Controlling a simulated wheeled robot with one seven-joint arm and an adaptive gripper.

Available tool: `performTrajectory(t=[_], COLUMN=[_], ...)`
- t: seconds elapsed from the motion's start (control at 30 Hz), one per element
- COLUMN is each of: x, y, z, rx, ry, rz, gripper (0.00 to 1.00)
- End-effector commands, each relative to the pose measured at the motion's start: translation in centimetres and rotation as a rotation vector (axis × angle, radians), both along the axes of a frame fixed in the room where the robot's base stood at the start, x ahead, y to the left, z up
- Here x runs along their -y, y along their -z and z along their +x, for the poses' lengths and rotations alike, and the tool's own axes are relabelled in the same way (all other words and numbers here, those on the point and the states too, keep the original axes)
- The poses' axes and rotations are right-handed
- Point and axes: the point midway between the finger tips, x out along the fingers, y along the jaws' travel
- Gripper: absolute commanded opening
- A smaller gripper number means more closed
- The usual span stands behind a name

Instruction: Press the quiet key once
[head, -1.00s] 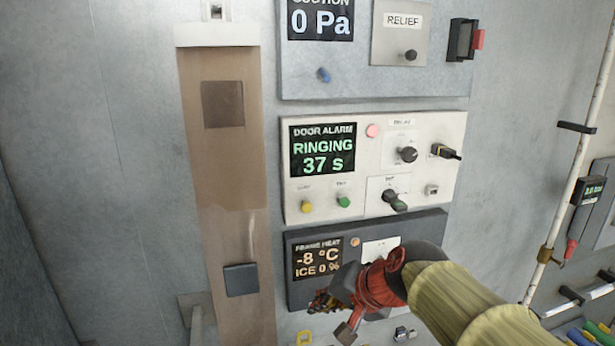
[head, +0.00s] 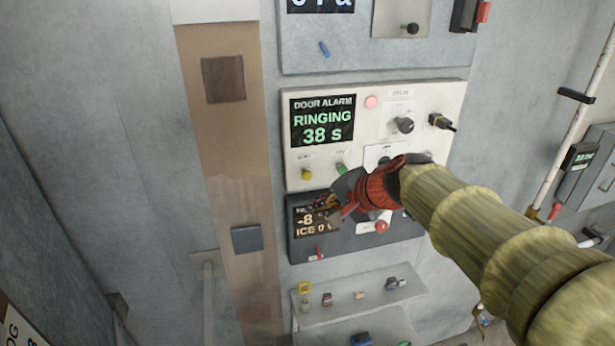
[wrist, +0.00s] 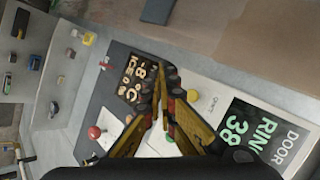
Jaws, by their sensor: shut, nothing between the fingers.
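The door alarm panel (head: 375,105) is white, and its display (head: 322,122) reads RINGING 38 s. Below the display are a yellow key (head: 307,174) at left and a green key (head: 341,168) to its right. My gripper (head: 326,208) is shut and empty, in front of the frame heat panel, below and right of the yellow key in the head view.
The dark frame heat panel (head: 300,244) lies below, with a red knob (head: 382,226). A shelf (head: 365,297) with small parts is lower still. A brown vertical strip (head: 235,150) runs left of the panels. A black knob (head: 404,125) and plug (head: 441,122) are at the alarm's right.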

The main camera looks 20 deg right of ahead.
Motion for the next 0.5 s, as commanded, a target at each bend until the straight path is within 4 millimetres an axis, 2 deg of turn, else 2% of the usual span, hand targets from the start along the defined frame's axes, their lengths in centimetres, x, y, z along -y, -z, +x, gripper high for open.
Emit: performTrajectory(t=[0.5], x=[0.0], y=[-0.1], z=[6.2], rx=[-0.001], ry=[-0.001], rz=[0.0], gripper=[0.0])
